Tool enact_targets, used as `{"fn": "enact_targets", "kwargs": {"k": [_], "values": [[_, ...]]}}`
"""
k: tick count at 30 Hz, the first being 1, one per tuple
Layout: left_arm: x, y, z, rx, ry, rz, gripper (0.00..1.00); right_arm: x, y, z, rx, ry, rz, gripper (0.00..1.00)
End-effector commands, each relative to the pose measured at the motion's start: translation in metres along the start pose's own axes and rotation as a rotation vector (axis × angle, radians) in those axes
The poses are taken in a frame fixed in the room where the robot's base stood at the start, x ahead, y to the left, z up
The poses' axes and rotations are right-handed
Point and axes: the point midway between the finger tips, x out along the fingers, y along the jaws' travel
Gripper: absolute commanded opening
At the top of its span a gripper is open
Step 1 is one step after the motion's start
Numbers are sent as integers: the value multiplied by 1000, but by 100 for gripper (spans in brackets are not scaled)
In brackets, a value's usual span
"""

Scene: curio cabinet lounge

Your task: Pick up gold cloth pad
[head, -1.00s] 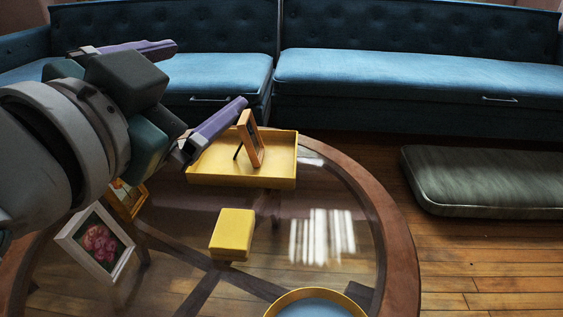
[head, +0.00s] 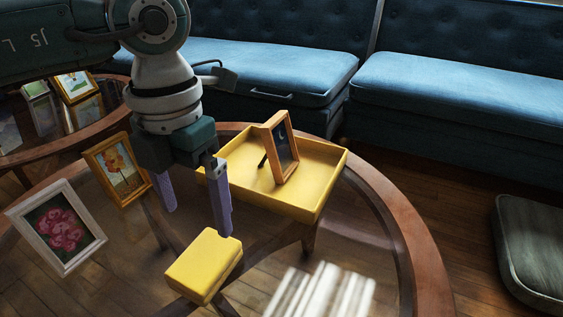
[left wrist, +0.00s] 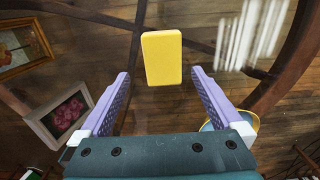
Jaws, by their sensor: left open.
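The gold cloth pad (head: 203,266) is a thick yellow block lying flat on the round glass table. It also shows whole in the left wrist view (left wrist: 161,57), centred just beyond the fingertips. My left gripper (head: 195,222) points down above the table, open and empty. Its purple fingers are spread wider than the pad, and in the head view one fingertip overlaps the pad's far edge. I cannot tell the exact height between them. My right gripper is not in view.
A yellow tray (head: 325,187) holding an orange-framed picture (head: 284,147) stands behind the pad. A white-framed flower picture (head: 58,228) and a gold-framed one (head: 118,169) stand to the left. A gold-rimmed blue dish (left wrist: 246,119) is partly hidden.

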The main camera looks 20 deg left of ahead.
Motion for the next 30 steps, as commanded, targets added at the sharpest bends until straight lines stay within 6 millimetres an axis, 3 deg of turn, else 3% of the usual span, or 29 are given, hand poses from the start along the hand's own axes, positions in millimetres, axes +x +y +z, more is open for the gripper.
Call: {"fn": "enact_targets", "kwargs": {"k": [6, 12, 20, 28, 30], "values": [[38, -1, -1, 2, 3, -2, 100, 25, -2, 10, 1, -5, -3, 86], [54, -3, -2, 4, 0, -4, 100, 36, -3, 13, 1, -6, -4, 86], [94, -7, -6, 4, 0, -7, 100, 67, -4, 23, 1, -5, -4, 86], [94, -6, -6, 4, -1, -6, 100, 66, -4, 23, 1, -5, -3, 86], [94, -6, -6, 4, -1, -6, 92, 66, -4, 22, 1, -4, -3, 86]]}}
